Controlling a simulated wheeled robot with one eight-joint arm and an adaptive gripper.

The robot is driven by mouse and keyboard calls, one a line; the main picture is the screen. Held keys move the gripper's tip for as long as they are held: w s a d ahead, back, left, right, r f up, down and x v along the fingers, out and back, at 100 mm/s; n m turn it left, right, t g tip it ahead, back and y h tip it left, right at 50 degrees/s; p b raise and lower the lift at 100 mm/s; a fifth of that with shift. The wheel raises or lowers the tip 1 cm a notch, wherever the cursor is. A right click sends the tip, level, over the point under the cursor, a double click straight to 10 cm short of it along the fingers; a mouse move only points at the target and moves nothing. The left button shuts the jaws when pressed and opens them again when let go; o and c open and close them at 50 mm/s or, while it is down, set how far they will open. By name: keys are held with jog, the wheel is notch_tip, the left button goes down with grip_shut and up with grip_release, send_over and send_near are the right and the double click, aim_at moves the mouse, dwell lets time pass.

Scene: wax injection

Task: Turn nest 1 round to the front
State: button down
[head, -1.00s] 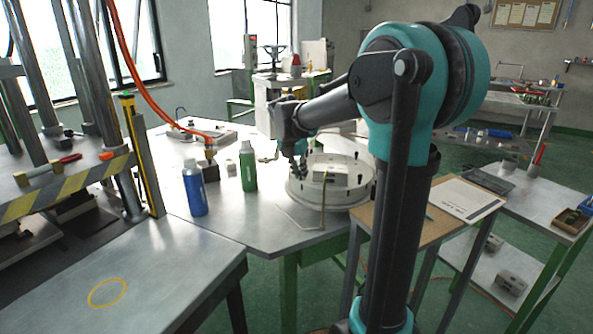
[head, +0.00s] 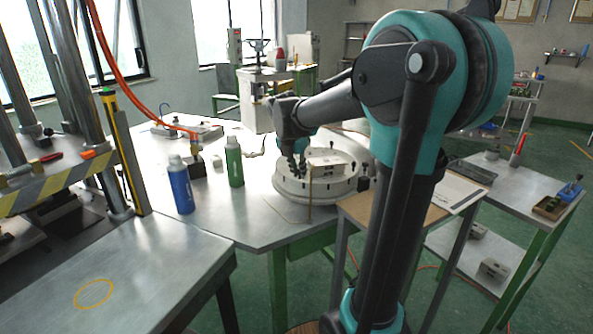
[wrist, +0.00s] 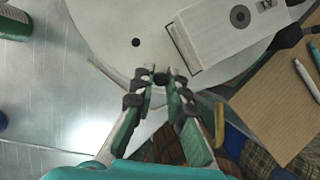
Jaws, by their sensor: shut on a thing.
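The round pale turntable (head: 290,195) stands on the metal table, with pale grey blocks on top. One block (head: 326,160) lies near its middle. In the wrist view, the turntable (wrist: 110,25) fills the top, and a block (wrist: 215,35) with a dark round hole and a dark mark sits right of my fingers. In the wrist view my gripper (wrist: 160,78) is shut on a small dark peg at the rim, mostly hidden by the fingertips.
An upright brass rod (head: 310,190) stands at the turntable's front edge. A blue bottle (head: 181,187) and a green bottle (head: 234,163) stand to the left. A wooden-topped stand (head: 358,212) is close on the right. The table's front left is clear.

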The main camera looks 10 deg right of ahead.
dwell(0.4)
jog(key=c, duration=1.5)
grip_release()
jog(key=shift+c, duration=0.2)
jog(key=shift+s+r, duration=0.1)
jog(key=shift+r, duration=0.05)
jog(key=v, duration=1.1)
jog(key=shift+r, duration=0.4)
jog(key=shift+s, duration=0.1)
